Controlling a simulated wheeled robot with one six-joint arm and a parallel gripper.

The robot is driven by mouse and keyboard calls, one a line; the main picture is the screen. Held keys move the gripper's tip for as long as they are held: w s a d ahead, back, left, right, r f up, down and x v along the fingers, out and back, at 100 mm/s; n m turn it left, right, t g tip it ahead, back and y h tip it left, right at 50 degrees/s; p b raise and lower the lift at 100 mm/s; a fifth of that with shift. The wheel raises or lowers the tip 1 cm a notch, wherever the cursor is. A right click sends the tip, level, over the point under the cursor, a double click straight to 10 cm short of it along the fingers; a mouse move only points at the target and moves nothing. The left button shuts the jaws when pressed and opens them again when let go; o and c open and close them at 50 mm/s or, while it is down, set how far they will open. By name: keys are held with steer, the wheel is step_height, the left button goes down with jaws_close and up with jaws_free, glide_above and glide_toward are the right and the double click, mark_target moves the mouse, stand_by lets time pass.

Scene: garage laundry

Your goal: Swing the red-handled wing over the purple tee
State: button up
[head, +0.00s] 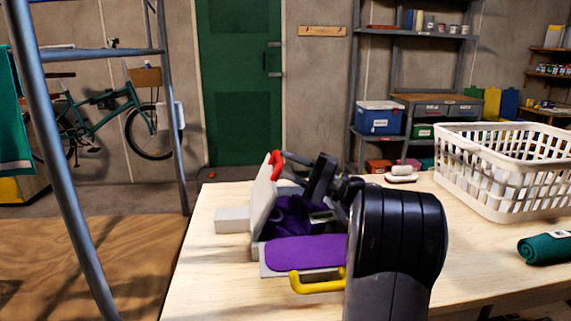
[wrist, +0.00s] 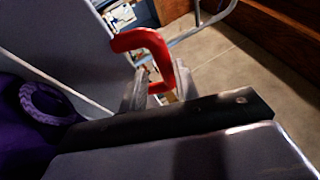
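A folding board lies on the table, with a purple tee (head: 305,252) spread on it. The tee's front part lies flat and its middle is bunched and shaded. The red-handled wing (head: 262,196) stands raised, close to upright, at the board's left side. Its red handle (head: 277,165) is at the top edge. The wrist view shows the red handle (wrist: 150,42) close up, with the grey wing beside it and purple cloth (wrist: 25,120) at left. My gripper (wrist: 162,92) has its fingers on either side of the handle and appears shut on it.
A yellow handle (head: 318,284) sticks out at the board's front. A pale block (head: 232,220) lies left of the wing. A white laundry basket (head: 490,185) and a rolled green cloth (head: 545,248) are on the right. A ladder-like metal frame (head: 70,170) stands left of the table.

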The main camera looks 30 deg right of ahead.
steer(key=r+p+v, duration=0.1)
steer(key=v, duration=0.6)
steer(key=s+r+p+v, duration=0.1)
steer(key=r+v, duration=0.1)
steer(key=v, duration=0.6)
steer(key=shift+d+r, duration=0.25)
steer(key=shift+d, duration=0.25)
steer(key=shift+a, duration=0.1)
steer(key=f+b+x, duration=0.2)
steer(key=f+x, duration=0.1)
steer(key=x, duration=1.3)
steer(key=shift+w+a+f, duration=0.2)
steer(key=shift+w+a, duration=0.25)
steer(key=shift+w, duration=0.05)
